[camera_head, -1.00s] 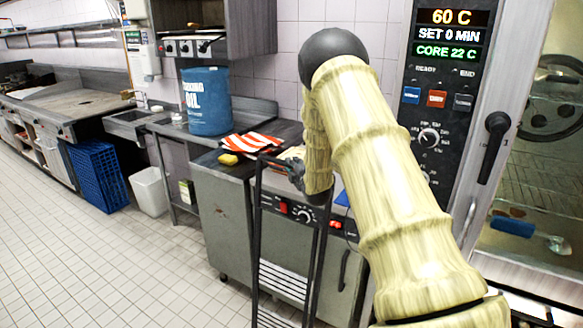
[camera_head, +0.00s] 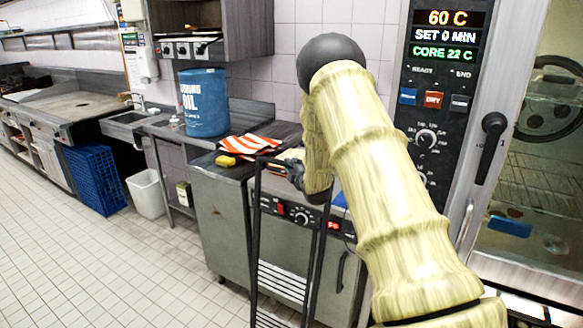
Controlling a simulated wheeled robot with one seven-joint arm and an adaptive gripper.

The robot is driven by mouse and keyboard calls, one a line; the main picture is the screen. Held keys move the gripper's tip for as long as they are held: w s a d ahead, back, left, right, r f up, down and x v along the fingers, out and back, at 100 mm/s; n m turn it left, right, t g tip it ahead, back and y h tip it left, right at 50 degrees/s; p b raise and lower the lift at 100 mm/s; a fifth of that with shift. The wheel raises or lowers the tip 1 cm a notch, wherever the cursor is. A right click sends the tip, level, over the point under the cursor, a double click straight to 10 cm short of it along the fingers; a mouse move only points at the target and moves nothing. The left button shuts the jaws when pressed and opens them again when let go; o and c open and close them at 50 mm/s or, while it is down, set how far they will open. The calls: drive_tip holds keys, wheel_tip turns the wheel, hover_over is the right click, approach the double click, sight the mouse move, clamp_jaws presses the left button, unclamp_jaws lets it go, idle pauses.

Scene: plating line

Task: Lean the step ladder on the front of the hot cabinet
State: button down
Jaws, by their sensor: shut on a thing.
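The step ladder (camera_head: 254,240) has a dark, thin frame with pale slatted treads low down. It stands upright or nearly so in the lower middle of the view, its bottom cut off by the picture edge. My gripper (camera_head: 292,168) is shut on the ladder's top, its fingers partly hidden by my arm. The hot cabinet (camera_head: 342,235), a low grey unit with a knob and a red display, is behind the ladder. The ladder overlaps its front in the picture; I cannot tell whether they touch.
A striped cloth (camera_head: 249,144) and a yellow sponge (camera_head: 225,161) lie on the worktop, near a blue oil drum (camera_head: 204,103). A tall oven (camera_head: 432,110) stands at right. A blue crate (camera_head: 96,180) and white bin (camera_head: 147,194) are at left. The tiled floor (camera_head: 130,270) is clear at front left.

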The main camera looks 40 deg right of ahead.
drive_tip(key=shift+s+d+f, duration=0.15)
drive_tip(key=shift+f, duration=0.3)
drive_tip(key=shift+s+d+f, duration=0.1)
drive_tip(key=shift+f, duration=0.3)
drive_tip(key=shift+w+d, duration=0.15)
drive_tip(key=shift+d, duration=0.15)
drive_tip(key=w+d+f+b, duration=0.1)
drive_tip(key=w+d+b, duration=0.1)
drive_tip(key=d, duration=0.3)
drive_tip(key=shift+w+d+f+m+g, duration=0.15)
drive_tip(key=shift+d+f+m+g, duration=0.15)
drive_tip(key=shift+d, duration=0.1)
idle(3.2)
drive_tip(key=c, duration=1.2)
unclamp_jaws()
drive_tip(key=v, duration=1.1)
drive_tip(key=shift+r, duration=0.4)
drive_tip(key=shift+s+a+r, duration=0.15)
drive_tip(key=shift+s+r, duration=0.1)
drive_tip(key=shift+s, duration=0.05)
drive_tip(key=shift+r+p, duration=0.4)
drive_tip(key=shift+r, duration=0.15)
drive_tip(key=shift+w+r+p, duration=0.1)
drive_tip(key=shift+r+p, duration=1.4)
drive_tip(key=shift+r, duration=2.05)
